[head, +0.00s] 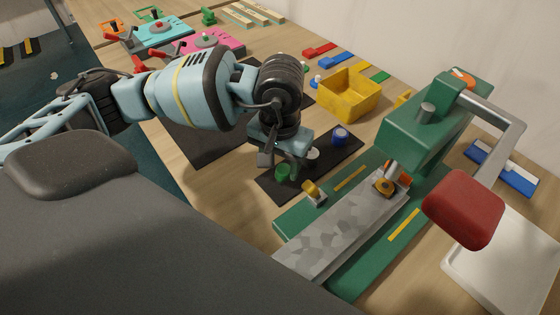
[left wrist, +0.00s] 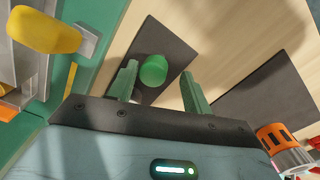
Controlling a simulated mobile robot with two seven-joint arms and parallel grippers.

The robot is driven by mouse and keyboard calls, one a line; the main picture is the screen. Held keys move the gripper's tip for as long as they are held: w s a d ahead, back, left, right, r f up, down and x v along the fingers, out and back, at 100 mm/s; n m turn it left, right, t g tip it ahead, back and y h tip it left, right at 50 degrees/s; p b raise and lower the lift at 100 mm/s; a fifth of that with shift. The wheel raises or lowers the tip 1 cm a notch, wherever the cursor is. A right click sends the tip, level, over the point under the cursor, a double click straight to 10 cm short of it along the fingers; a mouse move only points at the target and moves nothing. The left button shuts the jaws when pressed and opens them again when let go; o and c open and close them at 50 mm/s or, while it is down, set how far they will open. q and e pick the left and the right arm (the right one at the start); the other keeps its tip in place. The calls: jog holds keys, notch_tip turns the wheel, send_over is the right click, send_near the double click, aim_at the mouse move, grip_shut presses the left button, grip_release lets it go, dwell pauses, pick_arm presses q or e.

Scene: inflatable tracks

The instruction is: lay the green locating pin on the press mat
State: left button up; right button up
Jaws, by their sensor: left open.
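The green locating pin (head: 283,173) stands on a dark strip mat (head: 268,188) beside the green press, with a white pin (head: 313,153) and a blue pin (head: 340,136) in the same row. My left gripper (head: 283,160) is open and empty, pointing down over the green pin. In the left wrist view the green pin (left wrist: 153,70) shows between the two fingers (left wrist: 160,72), with a gap on each side. A larger dark mat (head: 205,145) lies left of the strip, partly hidden by my arm; I cannot tell which is the press mat. My right gripper is not in view.
The green press (head: 400,135) with its red handle (head: 463,208) stands close on the right. A yellow bin (head: 350,95) is behind the strip. A white tray (head: 505,260) is at the lower right. Pink (head: 212,42) and turquoise (head: 160,35) fixtures stand at the back.

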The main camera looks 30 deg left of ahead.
aim_at(280, 166)
pick_arm(q)
notch_tip(280, 166, up, 12)
jog(key=shift+r, duration=0.15)
dwell(0.3)
dwell(0.5)
